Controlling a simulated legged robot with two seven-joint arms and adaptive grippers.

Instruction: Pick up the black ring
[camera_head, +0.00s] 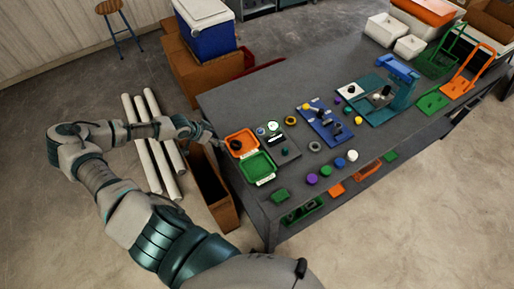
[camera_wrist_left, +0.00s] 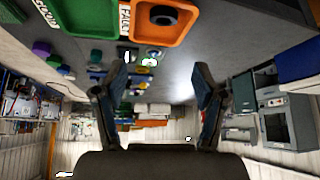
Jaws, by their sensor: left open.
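A black ring (camera_head: 236,145) lies in the orange tray (camera_head: 252,133) at the left end of the grey table. In the left wrist view, the black ring (camera_wrist_left: 163,16) shows near the top, inside the orange tray (camera_wrist_left: 183,33). My left gripper (camera_head: 211,141) is beside the table's left edge, just left of the orange tray and apart from the ring. In the left wrist view, my left gripper (camera_wrist_left: 160,88) has its fingers spread with nothing between them. My right gripper is not in view.
A green tray (camera_head: 270,175) adjoins the orange one. A grey ring (camera_head: 315,146), a yellow ring (camera_head: 290,120), a blue board (camera_head: 328,131) and several coloured caps are farther right. A cardboard box (camera_head: 222,206) and white pipes (camera_head: 151,150) are on the floor near my left arm.

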